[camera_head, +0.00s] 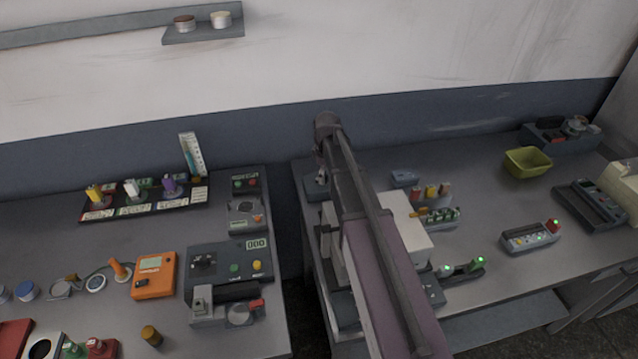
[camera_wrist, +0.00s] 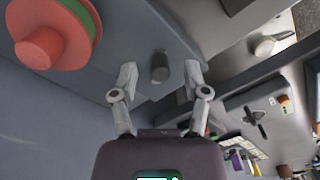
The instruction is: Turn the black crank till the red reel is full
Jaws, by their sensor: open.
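In the wrist view, the red reel (camera_wrist: 52,32) is at the upper left, with a green band showing around it. A dark grey upright knob (camera_wrist: 159,67), which looks like the handle of the black crank, stands near the top middle. My gripper (camera_wrist: 160,75) is open, with one finger on each side of the knob. I cannot tell whether the fingers touch it, and a gap seems to show on both sides. In the head view, my gripper (camera_head: 321,165) is small and dark at the far end of my arm. The reel is not visible there.
An orange box (camera_head: 154,276) and a grey panel box (camera_head: 229,263) are on the left table. A yellow-green bin (camera_head: 528,162) and a device with a red button (camera_head: 530,236) are on the right table. A gap separates the tables.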

